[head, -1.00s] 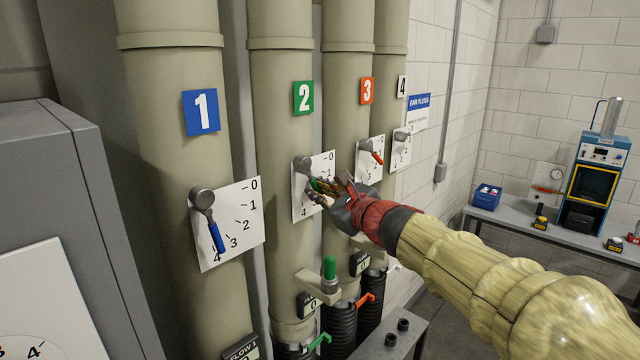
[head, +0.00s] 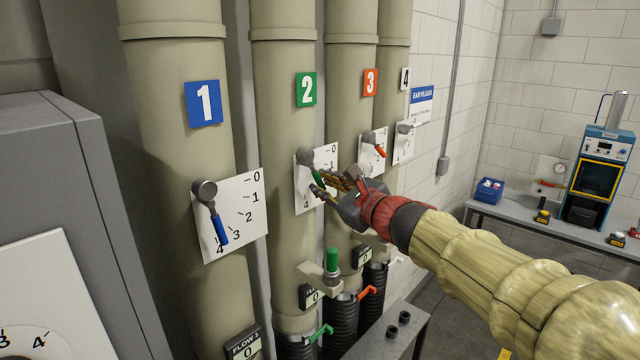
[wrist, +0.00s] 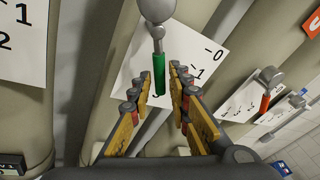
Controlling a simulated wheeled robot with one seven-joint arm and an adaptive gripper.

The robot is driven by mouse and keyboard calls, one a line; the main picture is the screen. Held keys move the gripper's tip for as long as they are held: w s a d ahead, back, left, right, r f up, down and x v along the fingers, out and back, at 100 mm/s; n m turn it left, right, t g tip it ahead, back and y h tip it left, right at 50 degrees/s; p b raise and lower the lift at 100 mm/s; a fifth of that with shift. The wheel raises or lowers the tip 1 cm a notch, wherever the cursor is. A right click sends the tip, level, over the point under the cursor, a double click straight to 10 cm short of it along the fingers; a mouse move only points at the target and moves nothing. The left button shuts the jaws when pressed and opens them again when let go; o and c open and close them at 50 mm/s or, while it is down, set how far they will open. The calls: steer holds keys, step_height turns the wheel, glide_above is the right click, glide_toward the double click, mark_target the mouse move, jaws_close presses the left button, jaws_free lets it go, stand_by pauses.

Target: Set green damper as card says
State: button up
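The green damper handle (head: 318,178) hangs from a grey pivot on pipe 2, in front of a white scale plate (head: 326,162) marked from 0 to 4. It points down and slightly right in the head view; the exact mark cannot be read. My gripper (head: 328,184) is at the handle with its fingers spread. In the wrist view the green handle (wrist: 159,75) lies between the two separated fingertips of my gripper (wrist: 160,80), with gaps visible on both sides. No card with a readable setting is in view.
The blue damper handle (head: 218,229) on pipe 1 is to the left, pointing near 4. The red handle (head: 379,150) on pipe 3 is close behind my gripper. A green-topped post (head: 331,260) stands below. A grey cabinet (head: 80,170) is at the left.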

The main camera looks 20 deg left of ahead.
steer(key=v, duration=1)
steer(key=s+d+f+n+g+h+b, duration=0.25)
steer(key=s+f+n, duration=0.4)
steer(key=f, duration=0.35)
steer(key=s+d+f+n+g+h+b, duration=0.1)
steer(key=s+d+f+n+g, duration=0.15)
steer(key=s+f+n, duration=0.6)
steer(key=s+d+f+n+h+b, duration=0.1)
steer(key=s+d+f+h+b, duration=0.2)
steer(key=d+f+b, duration=0.5)
steer(key=s+d+f+n+h+b, duration=0.2)
steer(key=s+d+f+b, duration=0.4)
steer(key=f, duration=1)
steer(key=s+d+f+n+h+b, duration=0.1)
steer(key=s+d+f+h+b, duration=0.3)
steer(key=d+f+b, duration=0.8)
steer(key=d, duration=0.4)
steer(key=shift+s+n, duration=0.15)
steer(key=shift+n, duration=0.25)
